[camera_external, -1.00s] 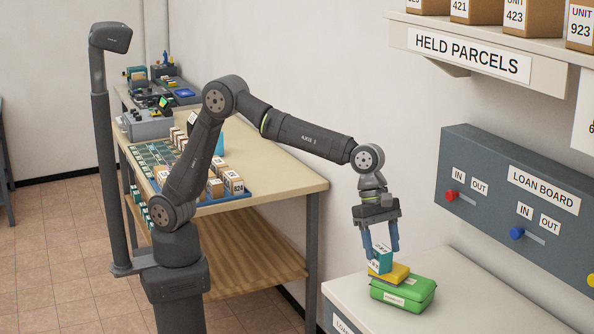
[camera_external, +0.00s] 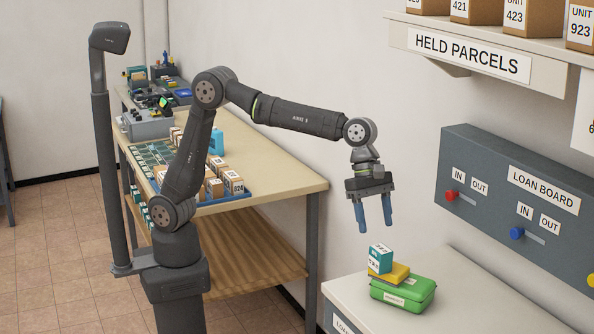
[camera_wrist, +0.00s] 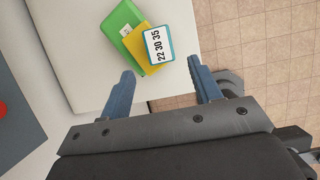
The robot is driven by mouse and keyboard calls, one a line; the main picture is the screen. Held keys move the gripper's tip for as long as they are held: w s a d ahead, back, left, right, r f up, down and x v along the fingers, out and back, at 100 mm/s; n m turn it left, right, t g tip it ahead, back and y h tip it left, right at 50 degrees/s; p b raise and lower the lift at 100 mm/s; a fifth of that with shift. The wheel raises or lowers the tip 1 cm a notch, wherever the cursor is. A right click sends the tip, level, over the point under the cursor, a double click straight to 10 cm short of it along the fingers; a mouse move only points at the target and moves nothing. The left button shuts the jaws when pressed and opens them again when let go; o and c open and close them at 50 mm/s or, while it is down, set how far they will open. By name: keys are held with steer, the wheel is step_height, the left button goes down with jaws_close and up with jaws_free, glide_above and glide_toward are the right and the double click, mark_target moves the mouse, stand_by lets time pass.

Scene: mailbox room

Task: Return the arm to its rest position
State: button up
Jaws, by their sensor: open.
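My gripper (camera_external: 374,217) is open and empty, with its two blue fingers pointing down. It hangs in the air above a teal block with a white label (camera_external: 380,259). The block rests on a yellow item (camera_external: 398,273), which lies on a green case (camera_external: 415,291) on the white counter. In the wrist view the block's label (camera_wrist: 159,45) reads 22 30 35. There the yellow item (camera_wrist: 136,57) and green case (camera_wrist: 118,24) show beside it, beyond my open fingers (camera_wrist: 163,92).
A grey loan board (camera_external: 520,205) with a red and a blue slider is on the wall right of my gripper. Above it, a held-parcels shelf (camera_external: 490,60) carries cardboard boxes. A wooden workbench (camera_external: 285,172) with a blue tray of parcels stands behind my arm.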

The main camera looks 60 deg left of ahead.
mark_target(374, 247)
steer(key=x, duration=0.9)
steer(key=shift+d+f, duration=0.2)
steer(key=shift+f, duration=0.1)
step_height(374, 247, up, 4)
steer(key=shift+f, duration=0.1)
steer(key=s+r, duration=0.7)
steer(key=s, duration=0.5)
steer(key=w+a+f, duration=0.1)
steer(key=w+f, duration=0.1)
steer(key=w, duration=0.2)
steer(key=w+a+f, duration=0.1)
steer(key=w+f, duration=0.1)
steer(key=w, duration=0.2)
steer(key=w+a+f, duration=0.1)
steer(key=w+f, duration=0.1)
steer(key=w, duration=0.1)
steer(key=shift+w+a+f, duration=0.1)
steer(key=shift+w+f, duration=0.3)
steer(key=f, duration=0.4)
steer(key=shift+w, duration=0.2)
steer(key=shift+a+r, duration=0.2)
steer(key=shift+r, duration=0.25)
